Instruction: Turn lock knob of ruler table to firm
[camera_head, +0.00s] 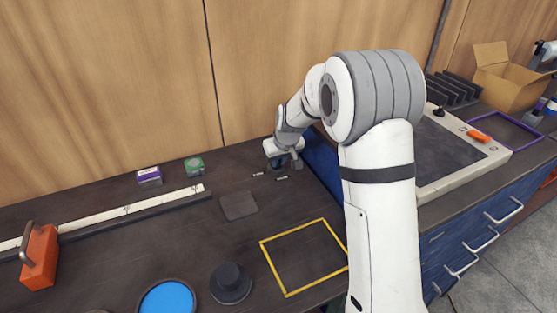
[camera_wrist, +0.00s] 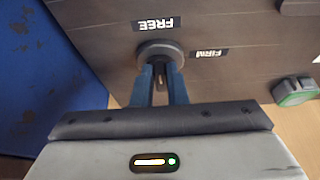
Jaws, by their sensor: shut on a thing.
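The lock knob (camera_wrist: 160,50) is a round dark grey knob on the dark wood ruler table (camera_head: 100,255). In the head view my gripper (camera_head: 281,162) is low over the table near the back wall, largely covering the knob.
A blue panel (camera_head: 322,160) stands close right of my gripper. A green-topped block (camera_head: 194,166), a purple box (camera_head: 149,176) and a long pale ruler (camera_head: 125,210) lie to the left. A grey square pad (camera_head: 239,205) and a yellow frame (camera_head: 284,293) lie in front.

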